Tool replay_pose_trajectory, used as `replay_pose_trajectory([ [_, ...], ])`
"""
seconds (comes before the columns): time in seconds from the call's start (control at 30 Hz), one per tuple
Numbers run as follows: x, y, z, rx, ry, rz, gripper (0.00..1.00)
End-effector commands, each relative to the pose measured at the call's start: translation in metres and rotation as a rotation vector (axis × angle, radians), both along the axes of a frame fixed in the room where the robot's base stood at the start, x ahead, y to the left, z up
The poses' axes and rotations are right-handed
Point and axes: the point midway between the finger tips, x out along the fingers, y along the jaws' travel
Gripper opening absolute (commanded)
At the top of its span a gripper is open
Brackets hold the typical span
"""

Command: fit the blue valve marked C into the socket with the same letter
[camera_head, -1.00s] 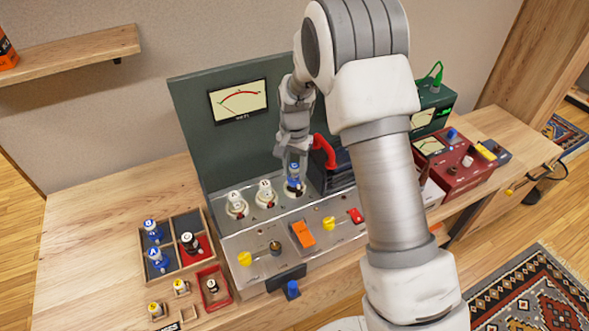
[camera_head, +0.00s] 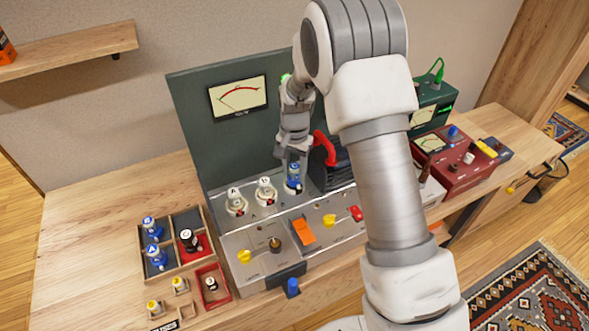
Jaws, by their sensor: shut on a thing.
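The blue valve (camera_head: 293,177) is upright in the rightmost socket of the sloped metal panel (camera_head: 238,243), at the right end of a row with two white-topped valves. My gripper (camera_head: 293,162) points down from above and is shut on the blue valve's top. The fingers partly cover the valve, and its letter cannot be read now. The valve's lower end meets the socket, whose rim and letter are mostly hidden. The white-topped valve A (camera_head: 236,200) and a second white-topped valve (camera_head: 265,191) stand in the sockets to the left.
A red box (camera_head: 225,292) holds another small valve. A red handle (camera_head: 324,147) and dark ribbed block are close right of my gripper.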

Motion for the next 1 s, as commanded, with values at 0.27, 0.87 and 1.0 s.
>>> replay_pose_trajectory([
  [0.27,0.0,0.0,-0.005,0.0,0.0,0.0,0.0],
  [0.87,0.0,0.0,-0.014,0.0,0.0,0.0,0.0],
  [1.0,0.0,0.0,-0.016,0.0,0.0,0.0,0.0],
])
